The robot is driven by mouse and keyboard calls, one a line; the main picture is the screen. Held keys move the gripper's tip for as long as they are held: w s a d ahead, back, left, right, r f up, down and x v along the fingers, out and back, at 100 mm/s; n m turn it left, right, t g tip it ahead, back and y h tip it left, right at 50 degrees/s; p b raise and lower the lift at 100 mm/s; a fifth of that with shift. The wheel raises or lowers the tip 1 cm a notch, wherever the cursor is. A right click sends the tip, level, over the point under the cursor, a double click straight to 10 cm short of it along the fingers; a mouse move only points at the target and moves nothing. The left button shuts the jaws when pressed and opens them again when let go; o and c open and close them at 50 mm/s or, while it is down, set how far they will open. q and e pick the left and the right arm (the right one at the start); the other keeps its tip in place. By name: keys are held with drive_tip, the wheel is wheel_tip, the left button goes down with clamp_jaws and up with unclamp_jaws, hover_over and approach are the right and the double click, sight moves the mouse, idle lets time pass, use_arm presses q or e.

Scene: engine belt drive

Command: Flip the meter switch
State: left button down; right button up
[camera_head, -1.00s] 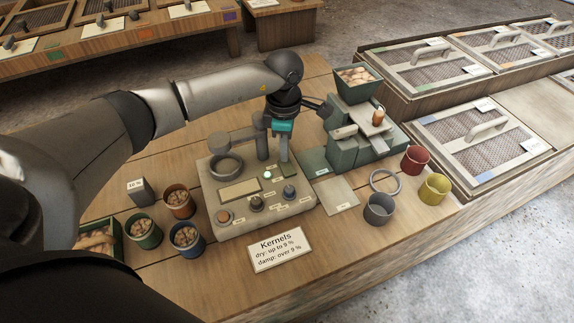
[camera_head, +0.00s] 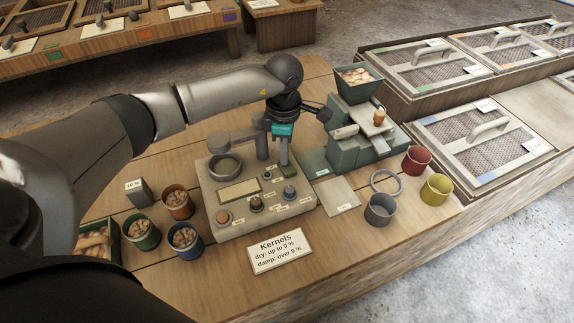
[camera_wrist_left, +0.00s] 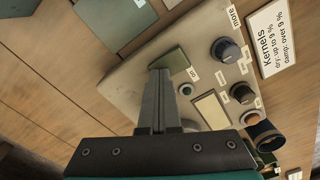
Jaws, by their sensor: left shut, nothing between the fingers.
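The meter (camera_head: 240,214) is a beige box on the wooden bench, with a display, several knobs and a round cup-like ring on top. Its green switch plate (camera_head: 288,171) is at the back right corner, and it also shows in the wrist view (camera_wrist_left: 172,60). A small round lamp (camera_head: 267,175) beside it looks dark. My left gripper (camera_head: 284,162) is shut and empty, pointing down at the switch plate. In the wrist view its fingertips (camera_wrist_left: 160,72) are right beside the plate. I cannot tell whether they touch. My right gripper is not in view.
A green grinder (camera_head: 345,152) with a hopper stands right of the meter. Cups of kernels (camera_head: 180,204) stand at the left. Grey, red and yellow cups (camera_head: 380,210) stand at the right. A "Kernels" card (camera_head: 277,252) lies in front.

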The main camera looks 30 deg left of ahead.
use_arm(q)
wheel_tip(320, 180, up, 7)
drive_tip(key=p, duration=0.5)
idle(0.7)
